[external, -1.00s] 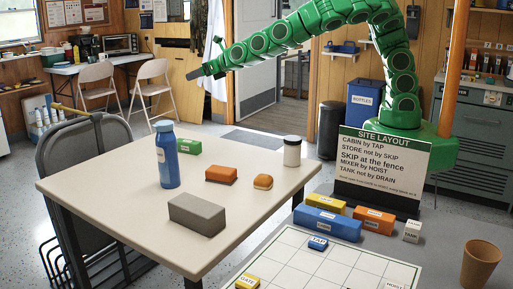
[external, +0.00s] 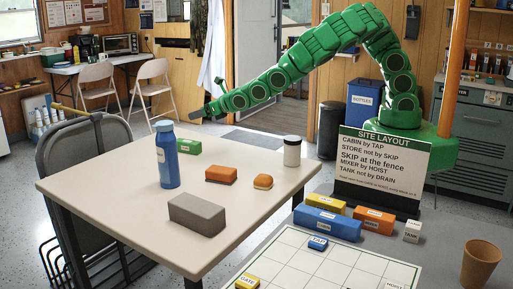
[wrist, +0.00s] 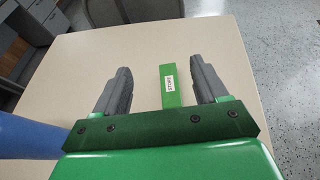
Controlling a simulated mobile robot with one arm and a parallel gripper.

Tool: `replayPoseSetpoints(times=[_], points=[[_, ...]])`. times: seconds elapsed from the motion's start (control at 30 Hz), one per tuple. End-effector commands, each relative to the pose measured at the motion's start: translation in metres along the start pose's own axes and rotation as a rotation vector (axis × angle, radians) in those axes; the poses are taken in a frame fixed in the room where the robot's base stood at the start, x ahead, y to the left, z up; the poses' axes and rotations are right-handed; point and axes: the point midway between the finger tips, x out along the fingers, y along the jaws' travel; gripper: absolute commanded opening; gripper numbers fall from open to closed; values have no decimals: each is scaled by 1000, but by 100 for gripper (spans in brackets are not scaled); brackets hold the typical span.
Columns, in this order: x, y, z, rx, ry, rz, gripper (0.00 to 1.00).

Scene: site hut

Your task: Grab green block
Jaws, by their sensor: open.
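The green block (external: 189,146) lies on the beige table behind the blue bottle (external: 167,155). It carries a white label. In the wrist view the green block (wrist: 171,84) shows between my two grey fingers, nearer the right one, with its long side running away from me. My gripper (external: 193,115) is above the far edge of the table, higher than the block and apart from it. In the wrist view my gripper (wrist: 160,66) is open and empty.
The blue bottle (wrist: 30,137) stands close at the left in the wrist view. An orange block (external: 221,174), a small orange-brown item (external: 263,182), a grey brick (external: 197,214) and a white jar (external: 292,151) stand on the table. The table's left part is clear.

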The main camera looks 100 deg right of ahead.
Motion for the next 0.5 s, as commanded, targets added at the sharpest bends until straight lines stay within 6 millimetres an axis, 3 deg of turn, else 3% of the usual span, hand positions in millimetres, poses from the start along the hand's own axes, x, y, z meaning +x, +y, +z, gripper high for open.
replayPoseSetpoints(times=[0.2,0.5], points=[[17,0,-46,0,8,-2,72],[35,0,-84,1,2,0,72]])
